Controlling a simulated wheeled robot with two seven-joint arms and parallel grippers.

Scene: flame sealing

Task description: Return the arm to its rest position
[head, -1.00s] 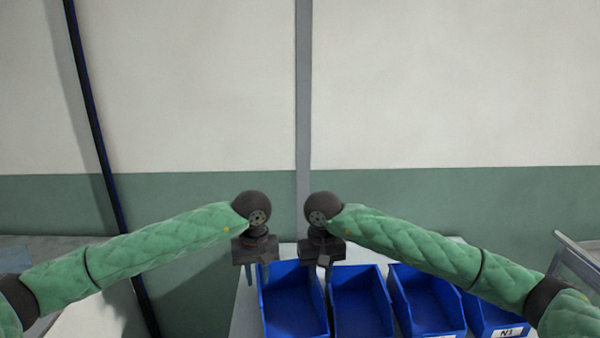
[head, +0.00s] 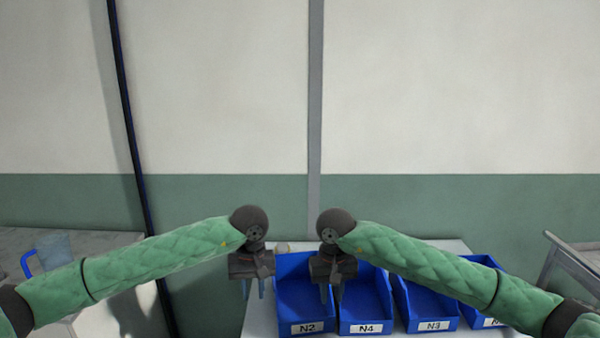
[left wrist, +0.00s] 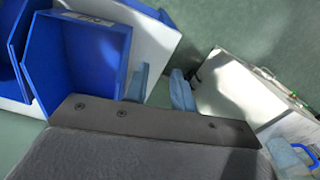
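My left gripper (head: 253,289) hangs fingers down at the left edge of the bin table in the head view. In the left wrist view its two fingers (left wrist: 161,90) stand apart with nothing between them. My right gripper (head: 332,292) hangs fingers down in front of the blue bins, with its fingers apart and nothing seen in it. Both green-sleeved arms are bent inward, with the wrists close together but not touching.
Several blue bins stand in a row on a white table, among them N2 (head: 307,310), N4 (head: 364,315) and N3 (head: 432,312). A clear jug with a blue handle (head: 55,250) stands on a bench at the left. A grey-railed structure (head: 572,262) is at the right.

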